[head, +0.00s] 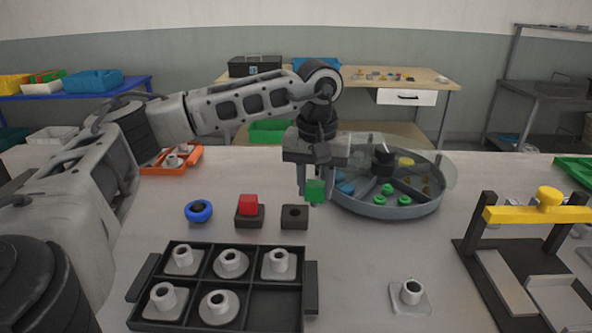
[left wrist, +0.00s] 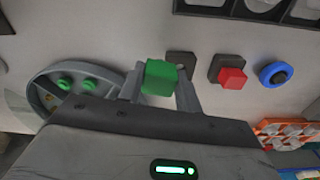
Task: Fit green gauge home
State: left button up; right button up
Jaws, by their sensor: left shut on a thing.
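My left gripper (head: 314,184) points down over the middle of the table, shut on the green gauge (head: 316,192). The green gauge is a small green block; it also shows between the fingers in the left wrist view (left wrist: 160,77). A dark square block with a round hole (head: 294,217) sits empty on the table, just left of and nearer than the gauge. My right gripper is not in view.
A round divided tray (head: 400,211) with green, blue and yellow pieces stands right of the gripper. A blue ring (head: 198,211) lies left of the red gauge. A black rack (head: 275,305) of white flanged parts is in front. A yellow-handled frame (head: 550,200) stands at right.

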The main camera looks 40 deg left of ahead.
pick_arm(q)
jog(key=a+r+n, duration=0.2)
jog(key=a, duration=0.3)
jog(key=f+b, duration=0.1)
jog(key=b, duration=0.1)
jog(key=f+b, duration=0.4)
jog(key=shift+w+a+f, duration=0.15)
jog(key=shift+w+a, duration=0.1)
jog(key=shift+a, duration=0.1)
jog(key=shift+f+b, duration=0.5)
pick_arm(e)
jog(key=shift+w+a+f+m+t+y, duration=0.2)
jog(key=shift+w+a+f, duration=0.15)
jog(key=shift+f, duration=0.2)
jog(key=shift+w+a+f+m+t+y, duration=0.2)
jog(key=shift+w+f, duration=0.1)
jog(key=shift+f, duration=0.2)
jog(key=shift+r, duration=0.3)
pick_arm(q)
jog(key=shift+p, duration=0.3)
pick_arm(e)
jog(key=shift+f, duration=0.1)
pick_arm(q)
jog(key=shift+f, duration=0.1)
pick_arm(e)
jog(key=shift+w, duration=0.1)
pick_arm(q)
jog(key=shift+f, duration=0.35)
